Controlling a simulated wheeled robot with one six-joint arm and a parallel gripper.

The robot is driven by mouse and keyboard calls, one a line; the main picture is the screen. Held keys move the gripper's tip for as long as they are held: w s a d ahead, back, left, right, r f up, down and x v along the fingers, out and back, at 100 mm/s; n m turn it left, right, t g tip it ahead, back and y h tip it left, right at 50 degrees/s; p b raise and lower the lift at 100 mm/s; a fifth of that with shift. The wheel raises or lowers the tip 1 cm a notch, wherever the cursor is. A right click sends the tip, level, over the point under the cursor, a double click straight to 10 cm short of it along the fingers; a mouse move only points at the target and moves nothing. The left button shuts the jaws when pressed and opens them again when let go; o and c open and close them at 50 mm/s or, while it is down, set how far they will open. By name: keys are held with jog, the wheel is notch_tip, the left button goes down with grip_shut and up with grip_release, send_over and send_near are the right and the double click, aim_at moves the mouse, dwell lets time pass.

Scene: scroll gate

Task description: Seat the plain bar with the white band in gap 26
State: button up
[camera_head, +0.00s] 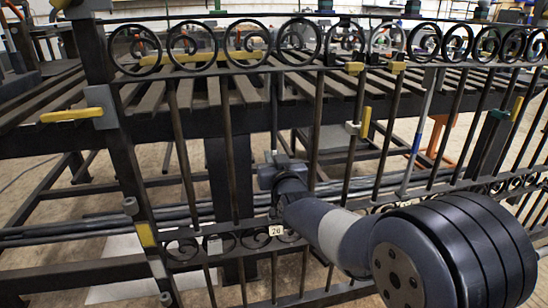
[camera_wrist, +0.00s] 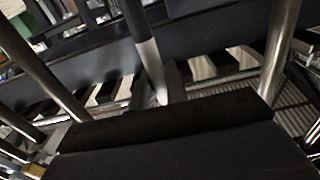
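A small pale plate (camera_head: 277,230), its number small but looking like 26, is on the lower scroll rail of the gate, below my gripper. My gripper (camera_head: 276,158) is at the gate above that plate, partly hidden by my own arm. A thin dark upright bar (camera_head: 274,105) rises from my gripper toward the upper rail. In the wrist view the dark bar (camera_wrist: 134,18) has a pale whitish band (camera_wrist: 151,62) and runs down to the grey fingertips (camera_wrist: 166,88). The fingers appear shut on it. The bar's lower end is hidden, and I cannot tell whether it touches either rail.
Fixed dark bars (camera_head: 228,150) stand on both sides of the gap. A grey bar with a blue band (camera_head: 416,143) stands further right. Yellow-handled clamps (camera_head: 72,115) sit on the gate. A slatted bench (camera_head: 150,98) is behind it.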

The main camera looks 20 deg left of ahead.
jog(key=o, duration=0.5)
jog(key=shift+f, duration=0.1)
jog(key=shift+f, duration=0.1)
jog(key=p+v, duration=0.2)
jog(key=v, duration=0.8)
jog(key=shift+s+d, duration=0.15)
jog(key=shift+s, duration=0.2)
jog(key=shift+w, duration=0.1)
jog(key=b+x, duration=0.2)
jog(key=x, duration=0.8)
jog(key=shift+w+r, duration=0.15)
jog(key=shift+r, duration=0.1)
